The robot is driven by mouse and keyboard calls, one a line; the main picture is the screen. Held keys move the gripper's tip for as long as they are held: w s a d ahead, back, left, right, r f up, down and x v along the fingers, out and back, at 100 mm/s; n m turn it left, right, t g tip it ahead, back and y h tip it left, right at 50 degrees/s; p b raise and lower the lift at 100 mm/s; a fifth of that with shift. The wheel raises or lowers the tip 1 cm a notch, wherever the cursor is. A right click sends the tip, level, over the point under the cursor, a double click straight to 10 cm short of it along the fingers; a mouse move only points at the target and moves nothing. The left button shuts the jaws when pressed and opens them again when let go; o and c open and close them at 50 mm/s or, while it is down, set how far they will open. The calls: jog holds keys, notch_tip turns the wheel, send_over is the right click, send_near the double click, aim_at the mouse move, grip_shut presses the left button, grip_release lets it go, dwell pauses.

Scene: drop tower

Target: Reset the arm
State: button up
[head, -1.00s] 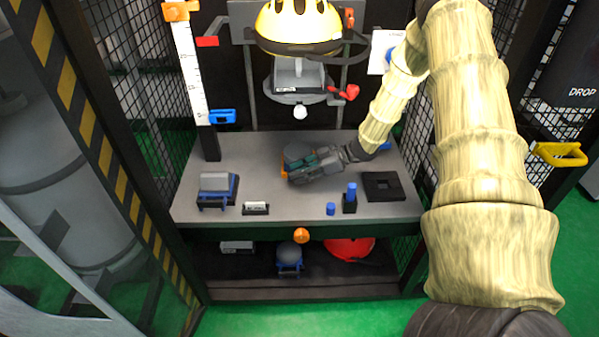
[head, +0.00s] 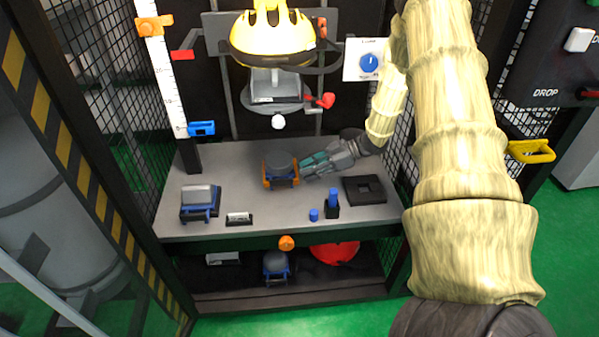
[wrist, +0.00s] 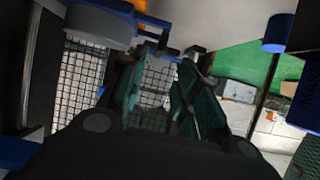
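My arm reaches in from the right over the grey table (head: 240,155). My gripper (head: 308,164) is low over the table, just right of a grey round weight (head: 280,163) in an orange and blue holder (head: 281,182). In the wrist view the two green-padded fingers stand apart with nothing between them (wrist: 160,75). The weight (wrist: 98,25) lies beyond them at upper left. Whether a fingertip touches the holder is hard to tell.
A yellow helmet (head: 255,45) hangs above.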

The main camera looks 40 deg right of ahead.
jog(key=shift+s+d+r, duration=0.15)
jog(key=shift+d, duration=0.1)
jog(key=shift+a, duration=0.1)
